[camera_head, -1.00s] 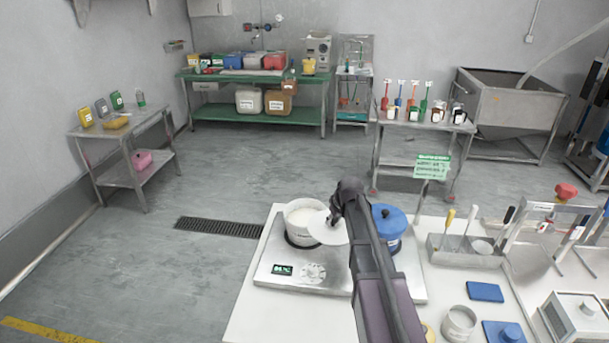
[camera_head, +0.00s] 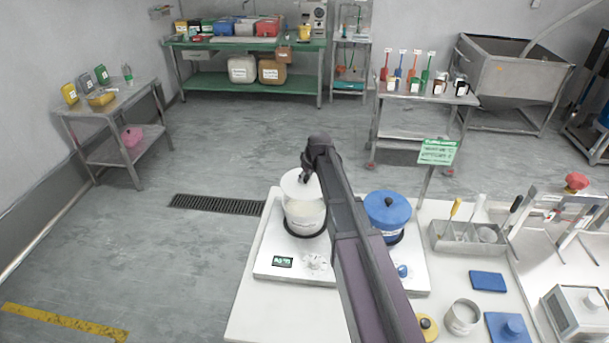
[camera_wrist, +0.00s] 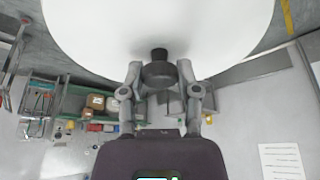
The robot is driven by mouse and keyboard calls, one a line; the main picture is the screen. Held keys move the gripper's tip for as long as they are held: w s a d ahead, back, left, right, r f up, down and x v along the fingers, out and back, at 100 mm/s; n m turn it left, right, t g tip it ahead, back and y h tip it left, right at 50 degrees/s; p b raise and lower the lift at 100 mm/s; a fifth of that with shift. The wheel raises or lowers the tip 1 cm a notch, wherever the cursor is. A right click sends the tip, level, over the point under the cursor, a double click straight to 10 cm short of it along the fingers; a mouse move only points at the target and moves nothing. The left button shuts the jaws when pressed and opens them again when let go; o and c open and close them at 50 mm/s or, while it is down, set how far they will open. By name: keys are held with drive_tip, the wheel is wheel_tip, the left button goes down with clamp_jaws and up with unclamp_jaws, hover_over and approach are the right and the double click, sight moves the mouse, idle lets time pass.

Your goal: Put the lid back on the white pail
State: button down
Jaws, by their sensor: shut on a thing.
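The white pail (camera_head: 304,220) stands on the left plate of a white scale-like unit, with pale contents showing inside. The round white lid (camera_head: 296,185) is above the pail, apart from its rim as far as I can tell, and looks set toward the pail's far side. My gripper (camera_head: 308,172) is shut on the lid's dark knob. In the wrist view the lid's white disc (camera_wrist: 160,25) fills the top, and my gripper (camera_wrist: 158,72) pinches the knob (camera_wrist: 159,55). My arm hides part of the area right of the pail.
A blue lidded pot (camera_head: 388,211) stands just right of my arm on the same unit (camera_head: 268,248). A tool tray (camera_head: 465,240), a blue pad (camera_head: 487,281) and a small cup (camera_head: 462,318) lie farther right on the white table. A green sign (camera_head: 437,151) stands behind.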

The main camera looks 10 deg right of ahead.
drive_tip(key=shift+f, duration=0.2)
drive_tip(key=shift+f+b, duration=3)
drive_tip(key=shift+b, duration=0.15)
drive_tip(key=shift+f, duration=0.15)
idle(0.5)
drive_tip(key=shift+c, duration=1.3)
unclamp_jaws()
drive_tip(key=shift+o, duration=0.3)
drive_tip(key=shift+o, duration=1)
